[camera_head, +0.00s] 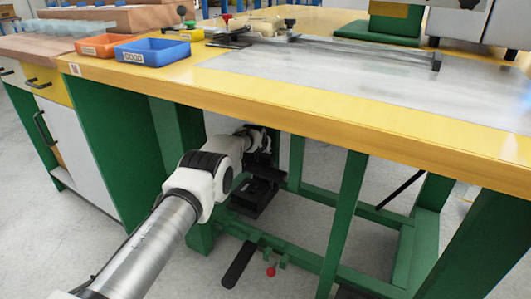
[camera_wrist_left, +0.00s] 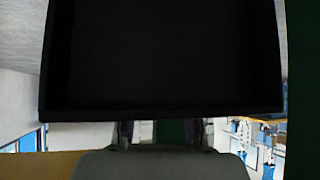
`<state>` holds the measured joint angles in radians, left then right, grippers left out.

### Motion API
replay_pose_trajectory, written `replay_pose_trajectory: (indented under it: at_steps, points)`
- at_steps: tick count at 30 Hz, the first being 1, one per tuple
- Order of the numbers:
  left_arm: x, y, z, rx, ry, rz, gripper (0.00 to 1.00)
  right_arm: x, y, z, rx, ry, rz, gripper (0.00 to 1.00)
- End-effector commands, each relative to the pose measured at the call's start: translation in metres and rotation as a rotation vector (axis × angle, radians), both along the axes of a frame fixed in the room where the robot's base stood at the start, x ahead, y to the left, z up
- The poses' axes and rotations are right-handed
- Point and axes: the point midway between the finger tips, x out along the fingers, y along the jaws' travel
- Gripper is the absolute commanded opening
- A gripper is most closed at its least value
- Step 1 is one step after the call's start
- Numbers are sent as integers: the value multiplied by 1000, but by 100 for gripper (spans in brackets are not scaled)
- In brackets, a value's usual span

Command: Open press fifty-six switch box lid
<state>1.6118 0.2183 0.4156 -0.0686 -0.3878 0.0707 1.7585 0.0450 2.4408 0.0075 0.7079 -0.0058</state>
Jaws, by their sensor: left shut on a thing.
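The black switch box (camera_head: 252,203) is mounted on the green frame under the yellow bench. My left arm reaches under the bench to it, and the left gripper (camera_head: 264,160) is at its upper part, dark against dark. In the left wrist view, a black panel with a raised rim (camera_wrist_left: 165,60), which looks like the box lid, fills the upper middle. The left gripper (camera_wrist_left: 165,132) is shut on its lower edge, with the fingertips partly hidden behind it. How far the lid stands open is hard to tell. My right gripper is not in view.
The yellow bench top (camera_head: 300,108) hangs over my left arm. Green legs (camera_head: 343,220) stand right of the box. A black pedal (camera_head: 240,264) and a red knob (camera_head: 270,271) are below. Orange (camera_head: 101,45) and blue (camera_head: 150,51) bins stand on the bench.

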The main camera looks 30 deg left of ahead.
Motion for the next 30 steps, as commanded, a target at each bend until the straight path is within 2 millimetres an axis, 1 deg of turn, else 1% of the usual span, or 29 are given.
replay_pose_trajectory:
  at_steps: [1,19,20,21,22,30]
  points:
    - [-3,-8,-11,-8,23,-6,0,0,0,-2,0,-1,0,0]
    - [-4,-8,-12,-8,31,-6,0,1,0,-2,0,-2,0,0]
    - [-4,-8,-13,-8,32,-6,38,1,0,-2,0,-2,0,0]
    - [-4,-8,-12,-8,32,-6,52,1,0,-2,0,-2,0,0]
    - [-4,-8,-12,-8,31,-7,54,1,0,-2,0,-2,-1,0]
    - [-3,-5,-7,-5,22,-3,54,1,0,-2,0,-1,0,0]
